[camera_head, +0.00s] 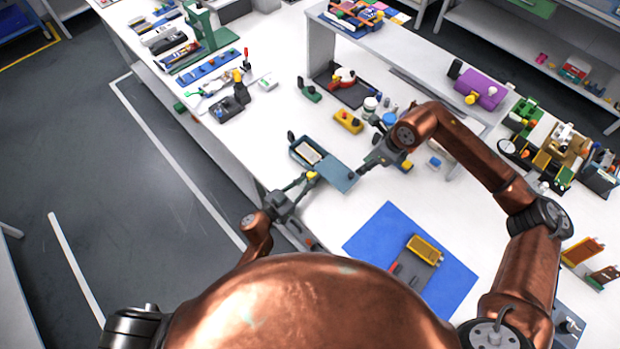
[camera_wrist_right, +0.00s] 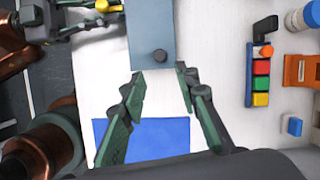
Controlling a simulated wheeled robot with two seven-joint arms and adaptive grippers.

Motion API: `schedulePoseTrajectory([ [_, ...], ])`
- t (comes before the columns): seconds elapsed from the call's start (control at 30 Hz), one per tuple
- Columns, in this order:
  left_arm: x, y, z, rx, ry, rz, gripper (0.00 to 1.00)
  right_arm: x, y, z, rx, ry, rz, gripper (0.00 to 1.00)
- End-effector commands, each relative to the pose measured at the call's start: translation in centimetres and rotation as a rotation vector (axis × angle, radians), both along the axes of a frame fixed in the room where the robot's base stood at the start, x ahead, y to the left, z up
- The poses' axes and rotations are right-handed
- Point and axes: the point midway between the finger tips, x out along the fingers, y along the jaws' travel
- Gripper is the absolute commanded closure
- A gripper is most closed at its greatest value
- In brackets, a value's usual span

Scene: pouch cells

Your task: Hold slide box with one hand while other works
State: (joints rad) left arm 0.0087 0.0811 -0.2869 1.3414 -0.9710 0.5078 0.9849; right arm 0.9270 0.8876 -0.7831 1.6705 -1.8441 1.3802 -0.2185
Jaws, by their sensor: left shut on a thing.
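The slide box (camera_head: 338,174) is a flat blue-grey box on the white table. Its left end stands open and shows a pale inside; in the right wrist view its cover (camera_wrist_right: 136,28) carries a small dark knob (camera_wrist_right: 159,56). My left gripper (camera_head: 310,177) is shut at the near side of the box, by a yellow piece (camera_wrist_right: 102,6); the exact contact is too small to see. My right gripper (camera_head: 360,170) is at the right end of the box. Its fingers (camera_wrist_right: 161,72) are apart and empty, with the knob just beyond and between the tips.
A blue mat (camera_head: 369,240) with a grey and yellow device lies nearer to me. A yellow block (camera_head: 348,121), small jars and a dark tray lie behind the box. A block with coloured buttons (camera_wrist_right: 261,75) stands right of my right gripper.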

Motion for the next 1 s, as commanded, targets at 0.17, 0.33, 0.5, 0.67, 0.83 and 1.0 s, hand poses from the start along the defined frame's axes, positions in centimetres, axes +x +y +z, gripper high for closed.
schedulePoseTrajectory([
  [0.17, 0.0, 0.0, 0.0, 0.000, 0.000, 0.000, 1.00, 0.0, 0.0, 0.0, 0.000, 0.000, 0.000, 0.71],
  [0.33, 0.0, 0.0, 0.0, 0.000, 0.000, 0.000, 1.00, 0.0, 0.0, 0.0, 0.000, 0.000, 0.000, 0.71],
  [0.5, 0.0, 0.0, 0.0, 0.001, 0.001, 0.000, 1.00, 0.0, 0.0, 0.0, 0.000, 0.000, 0.000, 0.72],
  [0.67, 0.0, 0.0, 0.0, 0.001, 0.001, 0.000, 1.00, 0.1, 0.4, -0.1, -0.025, 0.031, -0.016, 0.83],
  [0.83, 0.0, 0.0, 0.0, 0.000, 0.000, 0.000, 1.00, 0.1, 1.0, -0.6, -0.132, 0.133, -0.093, 0.94],
  [1.0, 0.0, 0.0, 0.0, 0.001, 0.001, 0.000, 1.00, 0.1, 1.0, -0.6, -0.236, 0.204, -0.170, 1.00],
])
